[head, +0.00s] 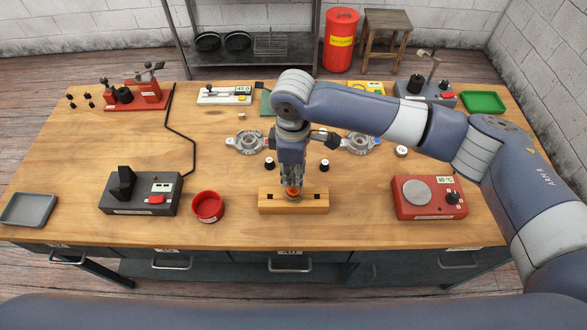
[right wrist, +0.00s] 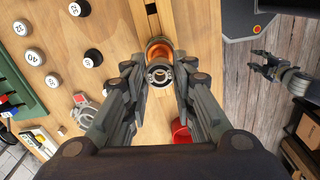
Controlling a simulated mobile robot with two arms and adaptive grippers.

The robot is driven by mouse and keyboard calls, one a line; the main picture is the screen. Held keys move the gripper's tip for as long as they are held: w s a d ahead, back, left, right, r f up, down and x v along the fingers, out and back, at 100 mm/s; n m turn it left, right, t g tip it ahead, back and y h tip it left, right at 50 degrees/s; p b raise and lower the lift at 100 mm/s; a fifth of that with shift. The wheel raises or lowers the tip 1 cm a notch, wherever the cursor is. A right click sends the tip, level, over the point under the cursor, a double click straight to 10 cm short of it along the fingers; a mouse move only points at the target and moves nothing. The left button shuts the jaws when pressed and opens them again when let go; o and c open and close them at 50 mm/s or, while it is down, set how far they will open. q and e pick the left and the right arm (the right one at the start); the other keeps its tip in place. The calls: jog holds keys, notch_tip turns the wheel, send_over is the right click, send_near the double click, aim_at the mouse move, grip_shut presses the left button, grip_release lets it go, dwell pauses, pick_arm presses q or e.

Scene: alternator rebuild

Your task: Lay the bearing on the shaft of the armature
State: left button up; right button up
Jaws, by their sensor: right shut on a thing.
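My right gripper (head: 292,180) points down over a wooden block (head: 265,204) at the front middle of the table. In the right wrist view its fingers (right wrist: 160,75) are shut on the bearing (right wrist: 159,79), a small grey ring with a dark centre. The armature, with copper-orange windings (right wrist: 158,46), stands in the block just beyond the bearing. Its orange also shows under the fingers in the head view (head: 293,191). I cannot tell whether the bearing touches the shaft. My left gripper (right wrist: 263,64) shows small in the right wrist view, over the floor, open and empty.
A red bowl (head: 208,206) and a dark device (head: 142,192) stand left of the block. A red heater (head: 429,198) stands to the right. Black caps (head: 324,165) and metal housings (head: 247,143) lie behind. The table between the block and the heater is clear.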

jog(key=shift+f, duration=0.1)
dwell(0.7)
jog(key=o, duration=1.1)
jog(key=shift+o, duration=0.2)
notch_tip(320, 180, up, 3)
jog(key=p, duration=0.3)
jog(key=shift+f, duration=0.1)
jog(key=shift+r, duration=2.6)
